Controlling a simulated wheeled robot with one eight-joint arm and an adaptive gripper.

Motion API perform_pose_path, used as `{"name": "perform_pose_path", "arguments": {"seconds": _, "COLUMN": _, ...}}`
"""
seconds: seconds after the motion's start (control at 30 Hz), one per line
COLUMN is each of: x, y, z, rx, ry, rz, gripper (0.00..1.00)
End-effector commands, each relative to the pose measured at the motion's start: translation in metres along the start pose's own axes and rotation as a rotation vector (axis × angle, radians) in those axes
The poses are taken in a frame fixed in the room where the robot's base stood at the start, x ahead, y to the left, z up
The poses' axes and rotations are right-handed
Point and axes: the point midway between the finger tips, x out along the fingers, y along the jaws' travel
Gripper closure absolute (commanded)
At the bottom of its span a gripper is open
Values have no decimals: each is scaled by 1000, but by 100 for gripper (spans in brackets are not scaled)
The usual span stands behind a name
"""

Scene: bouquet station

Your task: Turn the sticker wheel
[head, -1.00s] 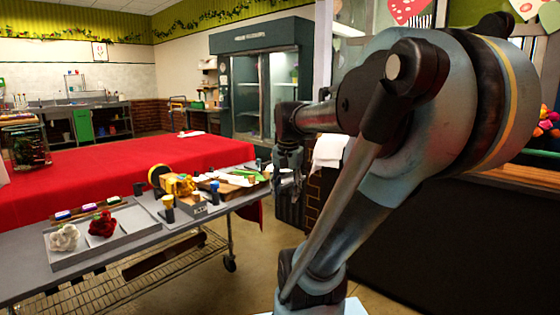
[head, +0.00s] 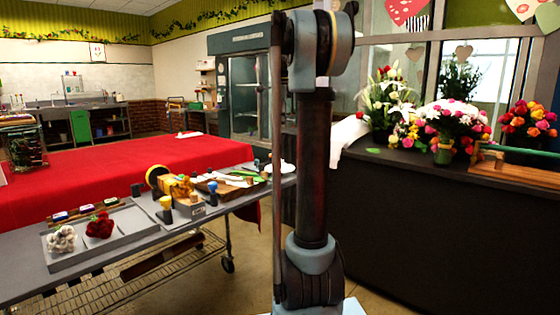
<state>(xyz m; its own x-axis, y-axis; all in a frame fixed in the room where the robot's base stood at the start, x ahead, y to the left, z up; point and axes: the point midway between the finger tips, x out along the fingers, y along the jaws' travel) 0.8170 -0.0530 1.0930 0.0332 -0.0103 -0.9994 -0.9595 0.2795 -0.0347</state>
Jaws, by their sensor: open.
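A yellow round wheel-like part (head: 156,176) with a dark rim stands on the grey work table (head: 110,262), left of my arm. It looks like the sticker wheel, but it is too small to read any stickers. A yellow-orange piece (head: 180,187) sits against its right side. My raised arm stands upright in the middle of the view, right of the table. My gripper is not visible; the arm may hide it.
A tray (head: 68,262) with a white and a red flower head lies at the table's left. Dark and yellow stamp-like pieces (head: 166,206) and a board with green stems (head: 235,182) crowd the table. A dark counter (head: 430,230) with bouquets stands right.

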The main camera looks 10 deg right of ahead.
Motion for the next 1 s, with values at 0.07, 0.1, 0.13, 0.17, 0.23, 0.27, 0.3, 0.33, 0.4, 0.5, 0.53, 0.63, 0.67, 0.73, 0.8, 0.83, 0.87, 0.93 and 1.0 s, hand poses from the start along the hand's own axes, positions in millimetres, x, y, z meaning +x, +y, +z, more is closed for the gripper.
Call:
{"name": "perform_pose_path", "arguments": {"seconds": 0.07, "x": -4, "y": -18, "z": 1, "rx": 70, "ry": 2, "rz": 6, "gripper": 55}}
{"name": "perform_pose_path", "arguments": {"seconds": 0.1, "x": -6, "y": -25, "z": 1, "rx": 102, "ry": 2, "rz": 8, "gripper": 55}}
{"name": "perform_pose_path", "arguments": {"seconds": 0.13, "x": -7, "y": -29, "z": 1, "rx": 122, "ry": 3, "rz": 9, "gripper": 55}}
{"name": "perform_pose_path", "arguments": {"seconds": 0.17, "x": -8, "y": -32, "z": 2, "rx": 139, "ry": 3, "rz": 11, "gripper": 55}}
{"name": "perform_pose_path", "arguments": {"seconds": 0.23, "x": -9, "y": -38, "z": 2, "rx": 169, "ry": 4, "rz": 13, "gripper": 55}}
{"name": "perform_pose_path", "arguments": {"seconds": 0.27, "x": -9, "y": -40, "z": 2, "rx": 178, "ry": 5, "rz": 14, "gripper": 55}}
{"name": "perform_pose_path", "arguments": {"seconds": 0.3, "x": -9, "y": -41, "z": 2, "rx": 185, "ry": 5, "rz": 15, "gripper": 55}}
{"name": "perform_pose_path", "arguments": {"seconds": 0.33, "x": -8, "y": -41, "z": 2, "rx": 188, "ry": 5, "rz": 15, "gripper": 55}}
{"name": "perform_pose_path", "arguments": {"seconds": 0.4, "x": -5, "y": -42, "z": 2, "rx": 192, "ry": 5, "rz": 15, "gripper": 55}}
{"name": "perform_pose_path", "arguments": {"seconds": 0.5, "x": 6, "y": -41, "z": 2, "rx": 191, "ry": 5, "rz": 15, "gripper": 55}}
{"name": "perform_pose_path", "arguments": {"seconds": 0.53, "x": 9, "y": -41, "z": 2, "rx": 191, "ry": 5, "rz": 15, "gripper": 55}}
{"name": "perform_pose_path", "arguments": {"seconds": 0.63, "x": 26, "y": -41, "z": 2, "rx": 190, "ry": 5, "rz": 15, "gripper": 55}}
{"name": "perform_pose_path", "arguments": {"seconds": 0.67, "x": 31, "y": -41, "z": 2, "rx": 190, "ry": 5, "rz": 15, "gripper": 55}}
{"name": "perform_pose_path", "arguments": {"seconds": 0.73, "x": 44, "y": -40, "z": 2, "rx": 189, "ry": 5, "rz": 15, "gripper": 55}}
{"name": "perform_pose_path", "arguments": {"seconds": 0.8, "x": 56, "y": -40, "z": 2, "rx": 189, "ry": 5, "rz": 15, "gripper": 55}}
{"name": "perform_pose_path", "arguments": {"seconds": 0.83, "x": 61, "y": -40, "z": 2, "rx": 189, "ry": 5, "rz": 15, "gripper": 55}}
{"name": "perform_pose_path", "arguments": {"seconds": 0.87, "x": 66, "y": -40, "z": 2, "rx": 189, "ry": 5, "rz": 15, "gripper": 55}}
{"name": "perform_pose_path", "arguments": {"seconds": 0.93, "x": 79, "y": -40, "z": 2, "rx": 189, "ry": 5, "rz": 15, "gripper": 55}}
{"name": "perform_pose_path", "arguments": {"seconds": 1.0, "x": 91, "y": -40, "z": 2, "rx": 189, "ry": 5, "rz": 15, "gripper": 55}}
